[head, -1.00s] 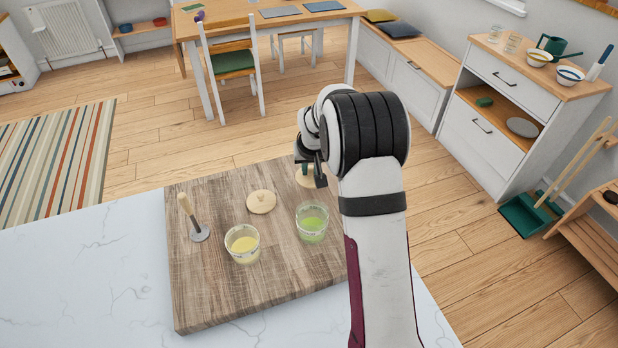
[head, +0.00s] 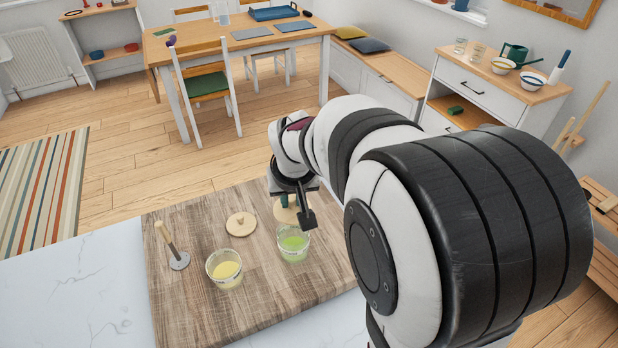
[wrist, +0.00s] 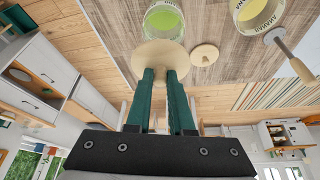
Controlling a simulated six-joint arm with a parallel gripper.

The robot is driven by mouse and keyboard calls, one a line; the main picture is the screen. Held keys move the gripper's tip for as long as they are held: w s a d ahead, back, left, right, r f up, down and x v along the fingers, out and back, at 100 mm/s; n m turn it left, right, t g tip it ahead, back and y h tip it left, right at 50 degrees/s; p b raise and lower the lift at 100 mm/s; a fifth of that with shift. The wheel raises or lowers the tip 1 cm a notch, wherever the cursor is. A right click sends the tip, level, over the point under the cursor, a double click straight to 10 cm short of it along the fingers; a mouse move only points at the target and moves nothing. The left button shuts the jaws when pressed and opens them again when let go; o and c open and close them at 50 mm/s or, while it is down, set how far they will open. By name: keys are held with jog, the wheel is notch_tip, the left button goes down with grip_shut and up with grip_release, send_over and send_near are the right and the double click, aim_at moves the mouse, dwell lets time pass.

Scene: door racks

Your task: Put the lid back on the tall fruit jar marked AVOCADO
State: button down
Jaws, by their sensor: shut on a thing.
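A glass jar with green contents (head: 293,244) stands open on the wooden board; it also shows in the wrist view (wrist: 164,20). Its label is too small to read. My gripper (head: 286,202) is just behind this jar, shut on a pale round wooden lid (head: 284,214). In the wrist view, the teal fingers (wrist: 160,72) close at the middle of this lid (wrist: 147,54), hiding its knob. The lid's edge overlaps the green jar's near side in that view, but the lid is not over its mouth. I cannot tell whether the lid is clear of the board.
An open jar with yellow contents (head: 225,268) stands left of the green one. A wooden-handled masher (head: 173,249) stands at the left of the board (head: 195,312). The board's front is clear.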

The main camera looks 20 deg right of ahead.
aim_at(293, 217)
jog(key=shift+s+a+f, duration=0.15)
jog(key=shift+a+f, duration=0.05)
jog(key=shift+f, duration=2.95)
jog(key=shift+f, duration=0.15)
jog(key=shift+c, duration=1.2)
grip_release()
jog(key=shift+r, duration=3.5)
grip_shut()
